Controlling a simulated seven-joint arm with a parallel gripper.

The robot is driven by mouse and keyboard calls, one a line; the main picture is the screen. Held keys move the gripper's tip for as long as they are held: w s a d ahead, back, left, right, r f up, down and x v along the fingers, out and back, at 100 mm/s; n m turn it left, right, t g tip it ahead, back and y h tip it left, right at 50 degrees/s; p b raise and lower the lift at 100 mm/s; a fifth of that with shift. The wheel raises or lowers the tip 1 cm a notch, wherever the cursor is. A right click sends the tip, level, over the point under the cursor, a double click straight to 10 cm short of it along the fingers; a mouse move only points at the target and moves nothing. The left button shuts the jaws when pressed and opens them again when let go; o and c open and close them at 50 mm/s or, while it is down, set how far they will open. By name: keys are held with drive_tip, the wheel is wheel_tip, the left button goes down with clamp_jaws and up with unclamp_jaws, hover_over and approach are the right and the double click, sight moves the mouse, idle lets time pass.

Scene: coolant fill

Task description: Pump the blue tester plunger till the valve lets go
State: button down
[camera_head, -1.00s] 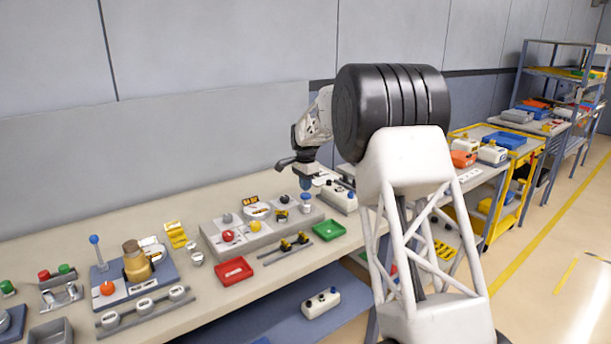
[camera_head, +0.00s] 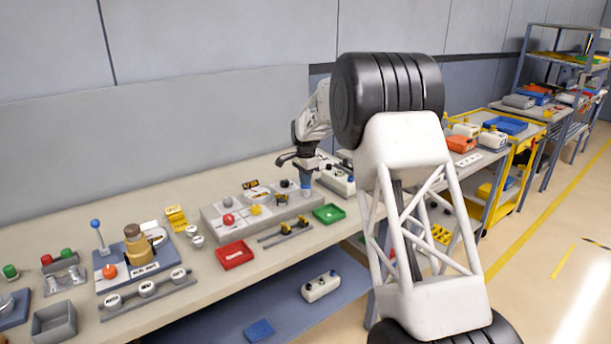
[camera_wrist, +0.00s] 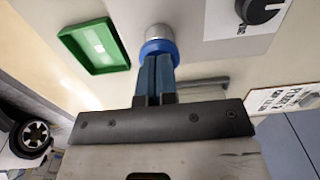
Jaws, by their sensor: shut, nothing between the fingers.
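The tester plunger shows in the wrist view as a blue collar on a pale metal cylinder (camera_wrist: 159,34). In the head view it is a small blue-and-white part (camera_head: 305,194) at the right end of the grey panel. My gripper (camera_wrist: 154,68) has its blue fingers shut together and empty. The fingertips are right at the blue collar and overlap it in the wrist view; I cannot tell whether they touch it. In the head view my gripper (camera_head: 306,186) points down over the plunger and hides part of it.
A green tray (camera_head: 328,214) lies just in front of the plunger; it also shows in the wrist view (camera_wrist: 96,46). A black knob (camera_wrist: 262,9) sits beside the plunger. A white box (camera_head: 337,180) stands behind right. A red tray (camera_head: 235,255) lies further left.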

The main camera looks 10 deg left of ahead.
drive_tip(key=shift+f, duration=0.3)
wheel_tip(320, 180, up, 15)
drive_tip(key=shift+f, duration=0.2)
idle(0.6)
idle(1.6)
drive_tip(key=shift+r, duration=1.25)
drive_tip(key=shift+f, duration=0.1)
wheel_tip(320, 180, down, 14)
drive_tip(key=shift+r, duration=0.1)
